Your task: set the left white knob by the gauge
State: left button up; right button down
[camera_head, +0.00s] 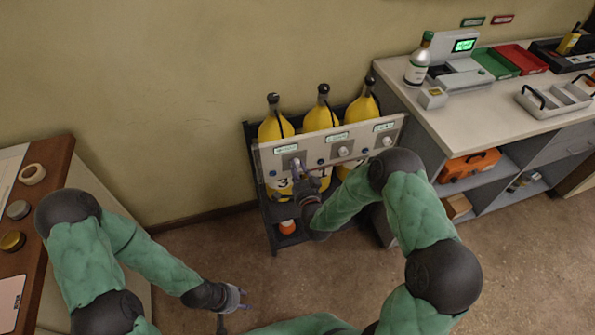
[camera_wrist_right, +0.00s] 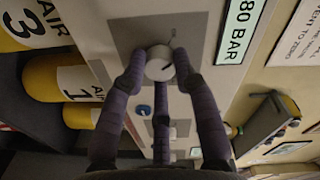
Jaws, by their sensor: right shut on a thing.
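A pale panel (camera_head: 326,148) in front of yellow cylinders carries three white knobs. The left white knob (camera_head: 296,163) is largely covered by my right gripper (camera_head: 298,172). In the right wrist view the white knob (camera_wrist_right: 159,64) sits on a grey square plate, with a dark mark on its face. The purple fingers of my right gripper (camera_wrist_right: 159,75) close around it from several sides. A label (camera_wrist_right: 241,22) beside it reads "80 BAR", its start cut off. No gauge dial can be made out. My left gripper (camera_head: 238,299) is open and empty, low over the floor.
The middle knob (camera_head: 343,151) and right knob (camera_head: 387,141) are close by on the panel. Yellow cylinders (camera_head: 275,126) stand in a dark rack behind. A counter (camera_head: 480,115) with a bottle and trays is at right; a wooden-edged table (camera_head: 50,165) is at left.

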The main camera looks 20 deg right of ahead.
jog(key=shift+a+f+n+b, duration=0.1)
jog(key=shift+n+b, duration=0.7)
jog(key=shift+n, duration=1.3)
jog(key=c, duration=1)
grip_release()
jog(key=shift+o, duration=0.2)
jog(key=shift+s, duration=0.1)
jog(key=s, duration=1.1)
jog(key=shift+s+r, duration=0.2)
jog(key=shift+s, duration=0.2)
